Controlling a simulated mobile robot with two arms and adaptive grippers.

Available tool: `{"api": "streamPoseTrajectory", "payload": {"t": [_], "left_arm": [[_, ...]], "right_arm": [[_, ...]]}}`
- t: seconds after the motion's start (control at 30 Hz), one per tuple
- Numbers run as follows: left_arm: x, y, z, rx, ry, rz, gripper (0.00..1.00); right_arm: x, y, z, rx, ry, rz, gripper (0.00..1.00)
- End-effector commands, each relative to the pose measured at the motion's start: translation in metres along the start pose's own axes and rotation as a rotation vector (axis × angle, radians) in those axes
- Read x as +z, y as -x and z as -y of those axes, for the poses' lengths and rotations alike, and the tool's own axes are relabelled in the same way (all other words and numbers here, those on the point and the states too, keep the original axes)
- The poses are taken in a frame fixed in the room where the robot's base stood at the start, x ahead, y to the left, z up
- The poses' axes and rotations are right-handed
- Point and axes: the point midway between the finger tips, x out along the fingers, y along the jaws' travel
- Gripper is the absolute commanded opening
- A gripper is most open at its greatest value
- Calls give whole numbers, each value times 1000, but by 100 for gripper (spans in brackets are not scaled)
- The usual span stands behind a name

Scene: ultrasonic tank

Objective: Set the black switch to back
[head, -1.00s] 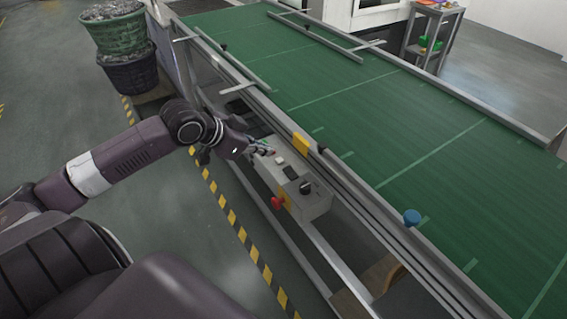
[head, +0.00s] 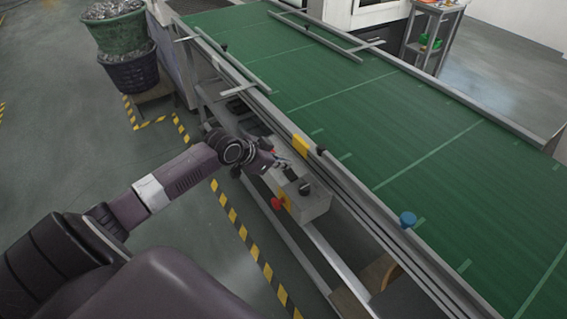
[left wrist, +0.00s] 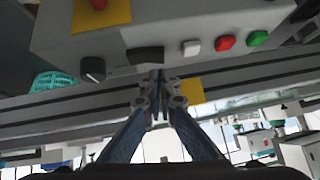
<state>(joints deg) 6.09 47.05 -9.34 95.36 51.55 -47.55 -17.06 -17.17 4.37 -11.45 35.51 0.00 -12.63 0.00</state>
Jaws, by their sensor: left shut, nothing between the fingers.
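The grey control box (head: 312,206) is mounted on the near side of the conveyor. Its black switch (left wrist: 145,55), a wide rocker, shows in the left wrist view between a round black knob (left wrist: 93,69) and a white button (left wrist: 191,48). My left gripper (head: 286,168) is shut and empty over the box. In the left wrist view its fingertips (left wrist: 157,76) are right at the switch's edge; I cannot tell whether they touch it. My right gripper is not in view.
A red button (left wrist: 225,42) and a green button (left wrist: 258,38) are beside the white one. A red stop button (head: 277,203) sits on the box's near end. The green conveyor belt (head: 400,150) with its metal rail lies just beyond.

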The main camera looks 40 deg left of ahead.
Motion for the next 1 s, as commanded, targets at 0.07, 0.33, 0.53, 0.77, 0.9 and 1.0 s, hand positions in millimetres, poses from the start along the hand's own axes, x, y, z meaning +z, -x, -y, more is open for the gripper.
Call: {"api": "streamPoseTrajectory", "payload": {"t": [0.07,0.33,0.53,0.77,0.9,1.0], "left_arm": [[5,-5,0,0,2,0,0],[11,-11,0,-1,0,-1,0],[12,-11,0,-1,0,-1,0],[16,-16,3,-1,0,-1,0],[17,-16,2,0,0,0,0],[16,-15,1,1,0,1,0]], "right_arm": [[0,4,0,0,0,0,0],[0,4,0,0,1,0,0],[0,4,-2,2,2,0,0],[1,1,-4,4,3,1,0],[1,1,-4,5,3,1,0],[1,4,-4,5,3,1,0]]}}
